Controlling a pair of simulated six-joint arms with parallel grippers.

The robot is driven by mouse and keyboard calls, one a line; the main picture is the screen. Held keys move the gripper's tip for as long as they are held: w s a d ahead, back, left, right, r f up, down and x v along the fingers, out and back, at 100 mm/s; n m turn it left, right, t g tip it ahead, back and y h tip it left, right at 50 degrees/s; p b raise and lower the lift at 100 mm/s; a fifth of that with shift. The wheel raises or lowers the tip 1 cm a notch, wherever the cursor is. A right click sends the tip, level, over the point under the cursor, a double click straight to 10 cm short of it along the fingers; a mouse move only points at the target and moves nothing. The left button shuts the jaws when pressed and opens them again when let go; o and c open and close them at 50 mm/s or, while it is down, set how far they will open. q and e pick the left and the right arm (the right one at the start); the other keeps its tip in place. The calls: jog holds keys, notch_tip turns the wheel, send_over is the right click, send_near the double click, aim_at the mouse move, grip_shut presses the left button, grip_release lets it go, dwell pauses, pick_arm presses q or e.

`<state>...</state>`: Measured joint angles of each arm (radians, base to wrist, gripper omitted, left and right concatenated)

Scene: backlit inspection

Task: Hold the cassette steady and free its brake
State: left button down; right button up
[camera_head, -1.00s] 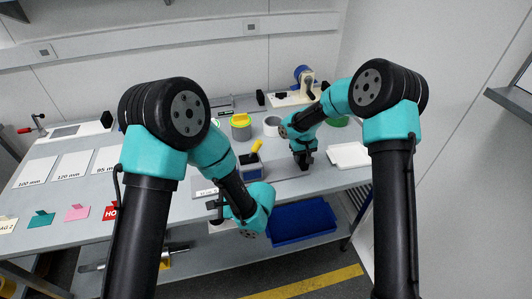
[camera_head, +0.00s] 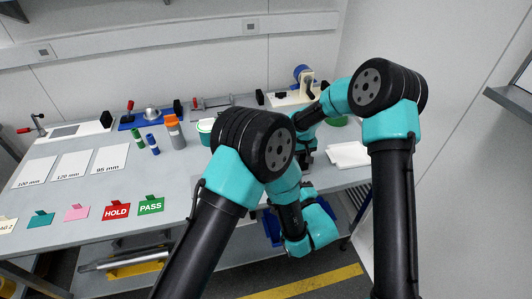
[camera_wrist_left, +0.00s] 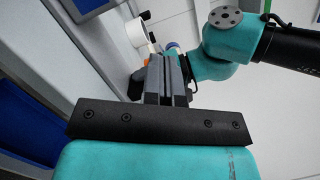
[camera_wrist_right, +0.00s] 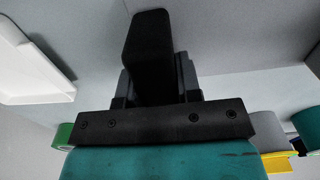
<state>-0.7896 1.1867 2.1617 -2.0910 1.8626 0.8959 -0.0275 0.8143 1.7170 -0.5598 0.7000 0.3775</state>
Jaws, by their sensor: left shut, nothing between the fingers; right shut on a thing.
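A dark block (camera_wrist_right: 148,50) stands up between the fingers of my right gripper (camera_wrist_right: 155,78) in the right wrist view. I cannot tell whether this block is part of the cassette, and no brake can be made out. In the head view my right gripper (camera_head: 307,157) is low over the right end of the bench, partly hidden by my left arm. My left gripper (camera_wrist_left: 166,75) is shut and empty in the left wrist view. In the head view it is near the bench's front edge, mostly behind its own wrist. My right arm shows close beyond it.
A white tray (camera_head: 348,155) lies right of my right gripper. A crank device with a blue drum (camera_head: 302,71) stands at the back right. My left arm covers the bench's middle.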

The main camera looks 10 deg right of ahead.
jog(key=shift+f, duration=0.1)
pick_arm(q)
jog(key=a+r+x, duration=0.1)
jog(key=a+x, duration=0.1)
jog(key=x, duration=1)
jog(key=shift+a, duration=0.35)
